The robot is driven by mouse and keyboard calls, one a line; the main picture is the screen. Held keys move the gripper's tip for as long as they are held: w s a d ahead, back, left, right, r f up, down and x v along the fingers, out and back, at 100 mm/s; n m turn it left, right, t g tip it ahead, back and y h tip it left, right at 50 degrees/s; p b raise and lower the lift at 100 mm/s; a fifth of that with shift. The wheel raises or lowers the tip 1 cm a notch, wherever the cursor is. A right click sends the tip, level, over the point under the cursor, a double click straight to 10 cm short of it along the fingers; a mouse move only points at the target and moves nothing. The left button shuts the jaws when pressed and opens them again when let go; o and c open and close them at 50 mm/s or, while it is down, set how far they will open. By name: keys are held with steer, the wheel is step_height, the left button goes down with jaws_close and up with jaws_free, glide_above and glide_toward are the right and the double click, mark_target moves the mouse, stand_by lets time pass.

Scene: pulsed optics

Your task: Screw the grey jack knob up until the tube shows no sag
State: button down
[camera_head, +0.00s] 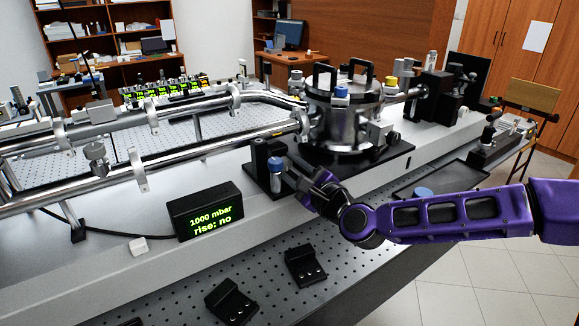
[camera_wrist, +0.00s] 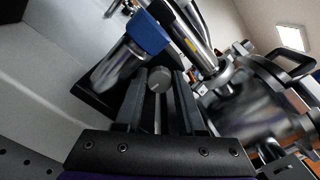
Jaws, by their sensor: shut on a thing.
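The grey jack knob (camera_wrist: 158,80) shows between my fingertips in the wrist view. My gripper (camera_wrist: 158,88) is shut on it. In the head view my gripper (camera_head: 305,181) reaches in from the right beside the black block below the vacuum chamber, and the knob is hidden there. Long shiny metal tubes (camera_head: 75,170) run from the left to the chamber (camera_head: 345,118). I cannot tell from these views whether the tube sags. A small display (camera_head: 207,212) reads "1000 mbar" and "rise: no".
A blue-capped metal cylinder (camera_head: 276,177) stands close to my gripper, and its blue cap (camera_wrist: 148,33) is near my fingers. Two black brackets (camera_head: 305,266) lie on the perforated table in front. A dark tray (camera_head: 445,178) is to the right.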

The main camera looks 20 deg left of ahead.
stand_by(0.3)
steer(key=c, duration=0.8)
jaws_free()
steer(key=shift+d, duration=0.1)
